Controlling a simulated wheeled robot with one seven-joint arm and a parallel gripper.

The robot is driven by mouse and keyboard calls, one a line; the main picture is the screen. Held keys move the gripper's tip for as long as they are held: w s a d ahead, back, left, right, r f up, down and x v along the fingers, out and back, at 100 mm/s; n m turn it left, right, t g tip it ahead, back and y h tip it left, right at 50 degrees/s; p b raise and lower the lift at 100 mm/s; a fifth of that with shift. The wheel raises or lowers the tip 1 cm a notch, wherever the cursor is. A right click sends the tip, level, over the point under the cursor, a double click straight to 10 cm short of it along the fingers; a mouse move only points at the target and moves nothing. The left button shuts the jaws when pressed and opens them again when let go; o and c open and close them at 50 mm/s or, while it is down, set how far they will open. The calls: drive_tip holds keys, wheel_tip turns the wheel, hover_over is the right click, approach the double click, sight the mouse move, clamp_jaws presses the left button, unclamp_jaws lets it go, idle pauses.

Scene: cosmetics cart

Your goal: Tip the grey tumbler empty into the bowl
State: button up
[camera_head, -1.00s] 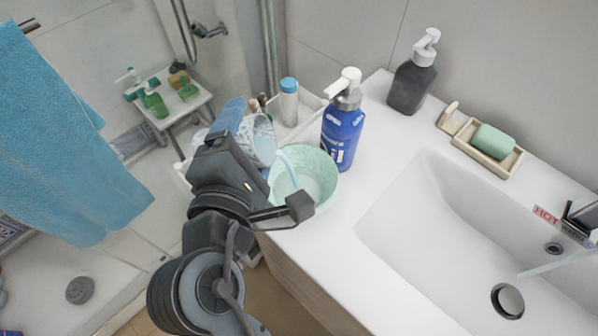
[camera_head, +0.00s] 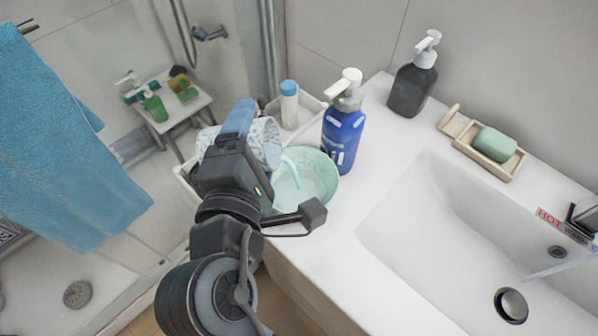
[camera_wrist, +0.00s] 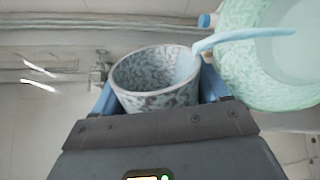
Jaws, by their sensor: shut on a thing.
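The grey tumbler (camera_head: 267,140), patterned with pale flecks, is held tilted at the left of the bowl in the head view. My gripper (camera_head: 238,122) is shut on it; the wrist view shows the tumbler (camera_wrist: 150,97) between the two blue fingers. A pale blue stream runs from its rim into the bowl. The mint-green bowl (camera_head: 328,168) stands on the counter and has pale liquid in it. The bowl (camera_wrist: 240,85) also shows at the right of the wrist view. My gripper hides part of the tumbler. How much liquid is left inside it is unclear.
A blue pump bottle (camera_head: 343,135) stands just behind the bowl. A white tray (camera_head: 308,108) holding a blue-capped bottle (camera_head: 289,103) is behind the tumbler. A dark dispenser (camera_head: 413,83) and a soap dish (camera_head: 480,160) stand farther right, by the sink (camera_head: 440,220).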

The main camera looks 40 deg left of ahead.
drive_tip(key=shift+w+d+r+m, duration=0.2)
drive_tip(key=shift+w+d+m, duration=0.1)
drive_tip(key=shift+d+m, duration=0.1)
drive_tip(key=shift+w+d+r+m+p, duration=0.1)
drive_tip(key=shift+d+r+m+p, duration=0.15)
drive_tip(key=shift+m, duration=0.45)
idle(0.8)
drive_tip(key=shift+f+m+g+y, duration=0.3)
